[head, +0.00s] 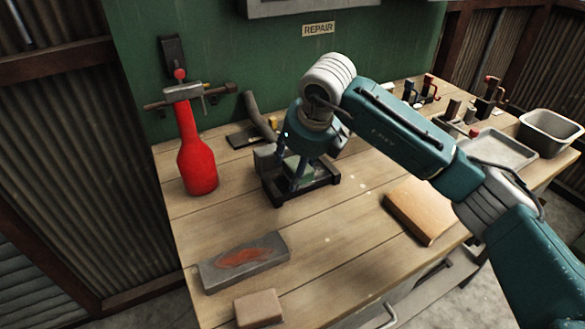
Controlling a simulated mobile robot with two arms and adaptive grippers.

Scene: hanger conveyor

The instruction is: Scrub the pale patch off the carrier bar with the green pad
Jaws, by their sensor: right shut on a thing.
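My right gripper (298,172) points down at a black square frame (311,191) on the workbench. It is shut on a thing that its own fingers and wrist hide. A grey-green block (266,157) shows at the left of the fingers; I cannot tell whether it is the green pad. A flat grey bar (217,276) lies at the front left of the bench, apart from the gripper. Its top carries an orange-brown patch (246,257), not a pale one. I cannot tell for sure that it is the carrier bar. My left gripper is not in view.
A tan block (258,308) lies by the front edge, and a wooden board (420,212) lies under my right arm. A red bottle-shaped thing (198,165) stands at the left. A metal tray (497,149) and grey bin (549,131) sit at the right. The front middle is clear.

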